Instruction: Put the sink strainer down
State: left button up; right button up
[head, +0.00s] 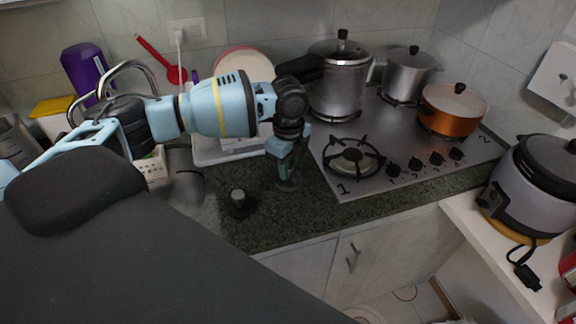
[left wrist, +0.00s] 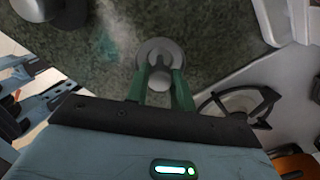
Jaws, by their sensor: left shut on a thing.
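The sink strainer (head: 288,184) is a small grey disc with a central knob. It is at the dark green granite counter (head: 330,210), left of the stove; I cannot tell whether it touches the surface. In the left wrist view the strainer (left wrist: 158,50) shows its round rim just beyond the fingers. My left gripper (head: 286,166) points down over it, with its green fingers (left wrist: 160,84) closed around the knob. The fingers hide part of the knob. My right gripper is not clearly seen.
A short dark object with a grey top (head: 240,203) stands to the left on the counter. The gas stove (head: 400,160) with pots lies right. A white rack (head: 205,156) is behind, and the sink (head: 185,190) is left. Bare counter lies in front of the stove.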

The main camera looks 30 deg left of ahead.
pick_arm(q)
jog(key=shift+f, duration=0.2)
jog(key=o, duration=0.9)
notch_tip(320, 180, up, 12)
jog(key=shift+r, duration=0.15)
dwell(0.3)
